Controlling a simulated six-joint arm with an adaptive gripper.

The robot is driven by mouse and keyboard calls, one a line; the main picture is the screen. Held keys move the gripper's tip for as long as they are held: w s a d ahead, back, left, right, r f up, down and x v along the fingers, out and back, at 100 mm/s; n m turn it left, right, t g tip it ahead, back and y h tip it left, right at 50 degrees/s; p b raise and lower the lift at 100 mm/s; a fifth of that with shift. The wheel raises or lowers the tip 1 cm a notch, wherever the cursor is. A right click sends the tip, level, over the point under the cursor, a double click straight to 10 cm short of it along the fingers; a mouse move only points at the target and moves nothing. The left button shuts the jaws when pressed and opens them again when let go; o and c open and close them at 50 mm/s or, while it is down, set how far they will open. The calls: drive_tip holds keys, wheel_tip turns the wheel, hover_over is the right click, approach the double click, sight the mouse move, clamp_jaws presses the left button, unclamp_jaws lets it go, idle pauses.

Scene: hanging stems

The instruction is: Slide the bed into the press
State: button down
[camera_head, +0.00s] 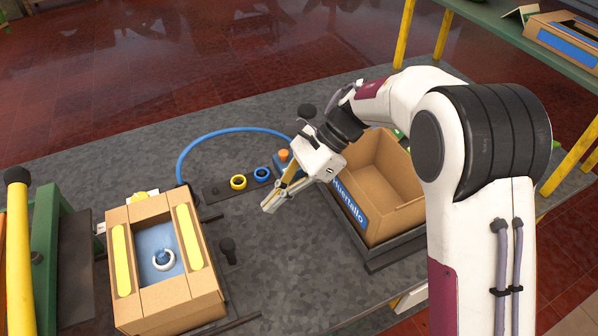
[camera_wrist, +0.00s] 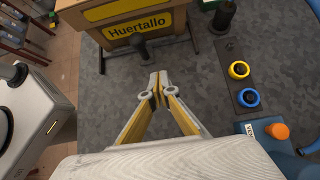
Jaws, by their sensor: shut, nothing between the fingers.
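A cardboard carton (camera_head: 168,262) with yellow labels, a blue inside and a white ring stands at the left on what looks like the sliding bed, with dark rails (camera_head: 245,322) beside it. A black knob handle (camera_head: 227,246) stands at its right side; it also shows in the wrist view (camera_wrist: 140,45). The green frame (camera_head: 44,255) at the far left, with a yellow post, looks like the press. My gripper (camera_head: 266,208) is shut and empty above the table, right of the handle and apart from it. The wrist view shows the fingertips (camera_wrist: 157,80) together. The bed is mostly hidden under the carton.
An open carton (camera_head: 385,175) sits in a dark tray (camera_head: 385,258) at the right. A dark strip with a yellow ring (camera_head: 238,182) and a blue ring (camera_head: 262,173), and a blue box with an orange button (camera_head: 283,155), lie behind my gripper. Bare table (camera_head: 290,270) lies in front.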

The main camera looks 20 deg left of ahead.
sight(210, 239)
drive_tip(key=v, duration=0.8)
drive_tip(key=s+a+f, duration=0.1)
drive_tip(key=a+f, duration=0.5)
drive_tip(key=a, duration=0.1)
drive_tip(key=shift+s+a+f, duration=0.25)
drive_tip(key=shift+s+f, duration=0.1)
drive_tip(key=shift+f, duration=0.05)
drive_tip(key=shift+f, duration=0.1)
drive_tip(key=shift+x, duration=0.9)
drive_tip(key=x, duration=0.7)
drive_tip(key=shift+s+a+f, duration=0.2)
drive_tip(key=shift+s, duration=0.05)
drive_tip(key=shift+s+a+f, duration=0.15)
drive_tip(key=shift+s+a, duration=1.3)
drive_tip(key=shift+a, duration=0.05)
